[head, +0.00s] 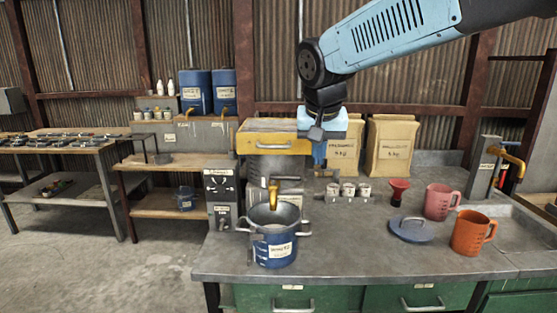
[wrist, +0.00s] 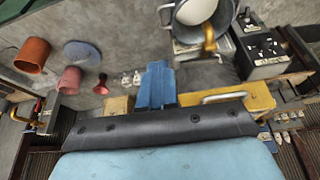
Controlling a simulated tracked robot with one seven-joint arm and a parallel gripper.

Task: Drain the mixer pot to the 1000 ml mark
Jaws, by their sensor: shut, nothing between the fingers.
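The mixer pot (head: 274,246) is blue with a white label and two side handles. It stands upright on the grey bench; the label's small print and any level mark are unreadable. In the wrist view the pot (wrist: 172,20) shows from above at the top edge, partly cut off, with something pale inside. A brass spout (head: 274,194) hangs over the pot, below the yellow mixer head (head: 275,143). My gripper (head: 319,156) is shut and empty, pointing down just right of the mixer head, apart from the pot. Its blue fingers (wrist: 157,88) are together in the wrist view.
A control box (head: 221,199) stands left of the pot. Right of it are small jars (head: 348,190), a red funnel (head: 399,190), a blue lid (head: 411,229), a pink jug (head: 441,202) and an orange jug (head: 472,234). Paper sacks (head: 390,145) stand behind. The bench's front middle is clear.

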